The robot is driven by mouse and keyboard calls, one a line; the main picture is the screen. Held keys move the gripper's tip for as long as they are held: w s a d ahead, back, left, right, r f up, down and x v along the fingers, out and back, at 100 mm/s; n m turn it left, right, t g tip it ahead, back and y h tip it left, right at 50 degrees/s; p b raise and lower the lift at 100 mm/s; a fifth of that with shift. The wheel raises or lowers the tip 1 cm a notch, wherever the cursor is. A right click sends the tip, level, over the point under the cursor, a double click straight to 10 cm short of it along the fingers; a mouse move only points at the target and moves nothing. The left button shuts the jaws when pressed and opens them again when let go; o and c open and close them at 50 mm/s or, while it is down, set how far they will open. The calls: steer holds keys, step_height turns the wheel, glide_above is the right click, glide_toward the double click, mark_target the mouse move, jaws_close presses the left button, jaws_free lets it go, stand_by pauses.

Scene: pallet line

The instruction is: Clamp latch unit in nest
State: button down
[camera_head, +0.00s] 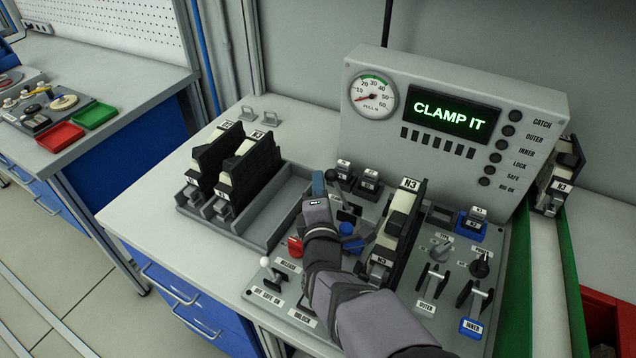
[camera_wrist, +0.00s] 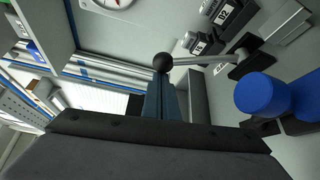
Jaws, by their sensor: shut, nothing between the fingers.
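The latch unit marked N3 (camera_head: 400,222) stands upright in the nest on the grey fixture panel (camera_head: 400,300), right of my gripper. My gripper (camera_head: 318,184) is shut, with nothing between its fingers. In the wrist view its blue-grey fingers (camera_wrist: 166,98) end right at a black ball knob (camera_wrist: 163,62); I cannot tell whether they touch. A metal lever (camera_wrist: 205,60) runs from this ball to a dark pivot at right. A blue round knob (camera_wrist: 262,93) lies right of the fingers; a blue knob also shows in the head view (camera_head: 347,229). My arm hides part of the panel.
The console display (camera_head: 453,112) reads CLAMP IT, its lamps look dark, and the gauge (camera_head: 374,95) reads low. Two more units (camera_head: 240,165) stand in a grey rack (camera_head: 262,225) at left. A red knob (camera_head: 295,247) and a ball-topped lever (camera_head: 266,264) sit near my forearm.

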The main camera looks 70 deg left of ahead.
mark_target(334, 172)
steer(key=shift+w+d+r+m+b, duration=0.15)
steer(key=shift+w+d+m+b, duration=0.15)
steer(key=shift+b, duration=0.4)
steer(key=b, duration=0.1)
steer(key=w+d+m+y+b, duration=0.1)
steer(key=b, duration=0.1)
steer(key=shift+w+d+r+m, duration=0.1)
steer(key=shift+w+r+m, duration=0.05)
steer(key=shift+r+m, duration=0.15)
steer(key=shift+w+d+r+b, duration=0.3)
steer(key=shift+w+d+b, duration=0.05)
steer(key=shift+w+d, duration=0.15)
steer(key=shift+w+d+r+b, duration=0.25)
steer(key=shift+w+d+b, duration=0.2)
steer(key=shift+w+d, duration=0.5)
